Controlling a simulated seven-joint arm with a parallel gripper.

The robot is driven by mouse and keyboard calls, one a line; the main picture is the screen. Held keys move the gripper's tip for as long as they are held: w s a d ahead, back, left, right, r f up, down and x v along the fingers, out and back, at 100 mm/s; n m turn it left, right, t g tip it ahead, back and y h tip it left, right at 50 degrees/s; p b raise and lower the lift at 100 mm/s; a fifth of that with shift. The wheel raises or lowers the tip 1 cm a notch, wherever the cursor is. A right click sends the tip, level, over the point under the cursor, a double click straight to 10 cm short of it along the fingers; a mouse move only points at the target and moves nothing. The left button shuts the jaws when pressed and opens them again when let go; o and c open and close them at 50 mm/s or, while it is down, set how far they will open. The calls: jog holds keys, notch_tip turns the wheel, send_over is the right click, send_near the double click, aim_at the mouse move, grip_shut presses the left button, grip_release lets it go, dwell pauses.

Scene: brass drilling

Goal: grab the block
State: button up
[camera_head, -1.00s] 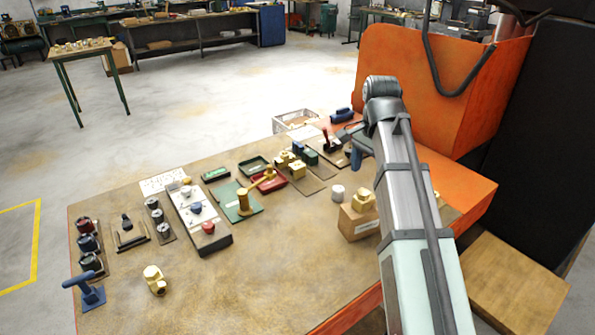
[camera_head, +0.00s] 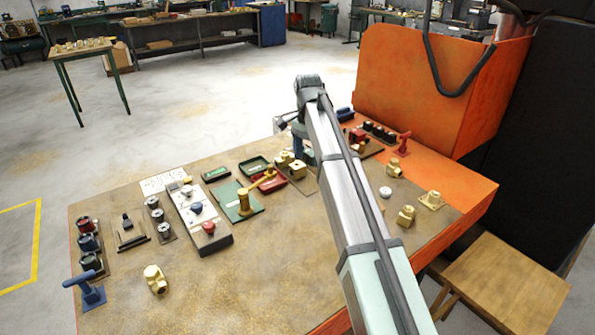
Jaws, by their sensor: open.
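Several brass blocks stand on the workbench (camera_head: 270,275). Two are by the red tray (camera_head: 299,183): one brass block (camera_head: 284,159) and another brass block (camera_head: 297,169). More brass pieces are right of my arm: one (camera_head: 393,167), one (camera_head: 406,214) and one (camera_head: 432,200). A rounded brass piece (camera_head: 155,279) lies at the front left. Which one is the block of the task I cannot tell.
A green plate with a brass post (camera_head: 244,202), a control box with knobs (camera_head: 200,215) and a blue handled tool (camera_head: 88,288) stand on the left half. A red clamp (camera_head: 403,143) is at the right. The front middle of the bench is bare. My arm hides a strip.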

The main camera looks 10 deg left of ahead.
jog(key=m, duration=0.1)
send_over(297, 164)
jog(key=shift+m+t, duration=0.5)
jog(key=shift+t, duration=0.1)
notch_tip(297, 164, down, 13)
jog(key=shift+s+d+f, duration=0.1)
jog(key=shift+s+f, duration=0.05)
jog(key=shift+f, duration=0.05)
grip_shut()
dwell(0.5)
